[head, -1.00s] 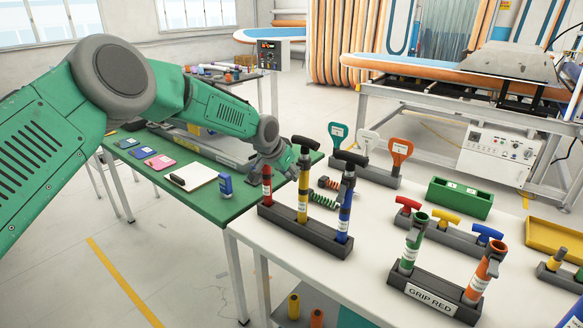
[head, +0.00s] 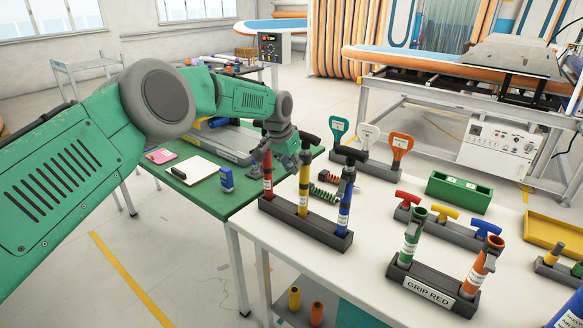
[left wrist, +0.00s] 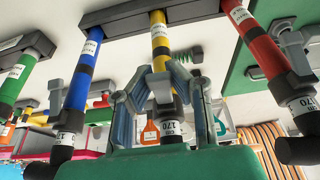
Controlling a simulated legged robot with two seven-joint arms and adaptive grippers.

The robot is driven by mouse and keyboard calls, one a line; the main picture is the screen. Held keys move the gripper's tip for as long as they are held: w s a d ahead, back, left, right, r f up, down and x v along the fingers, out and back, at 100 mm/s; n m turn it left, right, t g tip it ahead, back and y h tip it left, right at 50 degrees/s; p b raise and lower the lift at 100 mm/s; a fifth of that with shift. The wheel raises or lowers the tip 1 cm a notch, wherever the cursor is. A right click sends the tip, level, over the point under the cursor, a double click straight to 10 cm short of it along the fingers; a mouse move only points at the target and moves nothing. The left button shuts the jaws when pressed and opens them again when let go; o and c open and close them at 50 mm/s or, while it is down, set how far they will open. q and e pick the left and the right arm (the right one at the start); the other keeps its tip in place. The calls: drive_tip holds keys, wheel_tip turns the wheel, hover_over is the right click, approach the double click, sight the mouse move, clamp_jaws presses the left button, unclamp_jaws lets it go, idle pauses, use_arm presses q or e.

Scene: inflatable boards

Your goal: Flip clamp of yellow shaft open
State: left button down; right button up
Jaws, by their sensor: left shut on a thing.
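The yellow shaft (head: 304,190) stands upright in a dark rack (head: 318,234) between a red shaft (head: 267,178) and a blue shaft (head: 345,205). Its black handle tops it. My left gripper (head: 296,159) is at the upper part of the yellow shaft, from the far left side. In the left wrist view, which looks upside down, the fingers (left wrist: 162,76) are shut on the grey clamp (left wrist: 160,90) of the yellow shaft (left wrist: 159,40). How far the clamp is flipped cannot be told. My right gripper is not in view.
The red and blue shafts stand close on both sides. Behind the rack lie springs (head: 323,194) and a stand of teal, white and orange handles (head: 368,162). The green table (head: 245,196) adjoins at left.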

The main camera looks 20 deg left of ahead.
use_arm(q)
drive_tip(key=shift+s+f, duration=0.1)
drive_tip(key=c, duration=1.4)
unclamp_jaws()
drive_tip(key=shift+r, duration=0.2)
drive_tip(key=v, duration=1.1)
drive_tip(key=shift+a+r, duration=0.15)
drive_tip(key=shift+r, duration=0.05)
